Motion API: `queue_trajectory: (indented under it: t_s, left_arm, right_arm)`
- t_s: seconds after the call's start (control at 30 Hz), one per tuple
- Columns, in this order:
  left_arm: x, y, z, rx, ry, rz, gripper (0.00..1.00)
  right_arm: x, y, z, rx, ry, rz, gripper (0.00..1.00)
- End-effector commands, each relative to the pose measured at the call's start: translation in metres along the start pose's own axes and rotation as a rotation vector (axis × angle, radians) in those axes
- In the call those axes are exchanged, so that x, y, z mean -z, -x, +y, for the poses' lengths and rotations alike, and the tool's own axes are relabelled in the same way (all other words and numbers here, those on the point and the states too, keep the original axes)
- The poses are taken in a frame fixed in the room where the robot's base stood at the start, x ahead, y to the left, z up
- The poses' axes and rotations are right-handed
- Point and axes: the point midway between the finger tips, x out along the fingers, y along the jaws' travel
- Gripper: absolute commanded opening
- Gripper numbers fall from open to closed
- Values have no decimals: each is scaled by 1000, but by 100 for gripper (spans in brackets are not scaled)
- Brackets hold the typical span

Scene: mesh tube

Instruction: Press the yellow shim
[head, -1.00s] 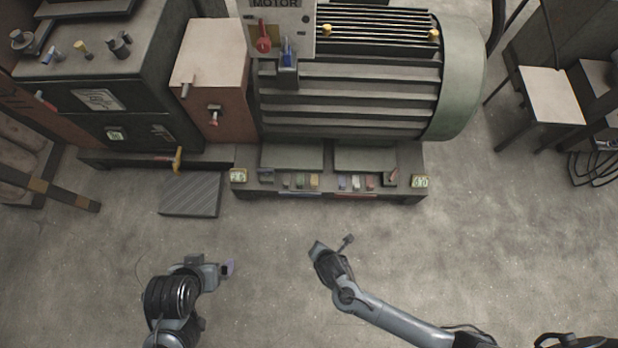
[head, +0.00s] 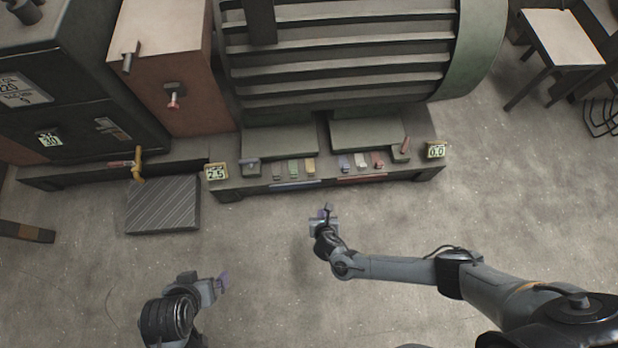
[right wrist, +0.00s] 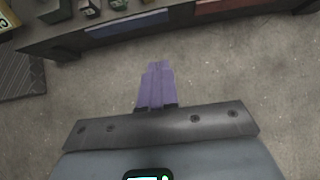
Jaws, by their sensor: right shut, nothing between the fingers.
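The yellow shim (head: 310,166) is a small upright block on the front ledge (head: 232,194) of the motor base, at the right end of the left group of blocks. A green block (head: 294,169) stands just left of it. My right gripper (head: 326,212) is in front of the ledge, below and slightly right of the shim in the head view, apart from it. Its purple fingers (right wrist: 157,72) are shut with nothing between them. My left gripper (head: 221,283) is lower left, away from the ledge; its opening is unclear.
A blue block (head: 344,162), a white block (head: 360,160) and a red block (head: 377,159) form the right group. Displays reading 2.5 (head: 216,171) and 0.0 (head: 435,151) flank the row. A ribbed plate (head: 163,205) lies left. The floor before the ledge is clear.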

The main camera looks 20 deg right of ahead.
Motion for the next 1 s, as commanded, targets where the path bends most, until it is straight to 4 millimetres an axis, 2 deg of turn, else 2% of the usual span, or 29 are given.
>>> queue_trajectory:
  t_s: [0.03, 0.2, 0.33, 0.53, 1.0]
  left_arm:
    - [-8, -25, 0, 1, -2, -1, 100]
    - [-18, -57, 1, 4, -5, -1, 100]
    - [-24, -72, 1, 4, -5, -1, 100]
    - [-27, -83, 3, 2, -2, -1, 100]
    - [-26, -84, 5, -6, 7, 2, 100]
  right_arm:
    - [6, -23, 1, -2, 10, -18, 0]
    - [-2, -54, 7, -14, 26, -63, 0]
    - [-11, -70, 10, -17, 23, -89, 0]
    - [-20, -80, 13, -20, 19, -111, 0]
    - [-23, -82, 14, -21, 18, -116, 0]
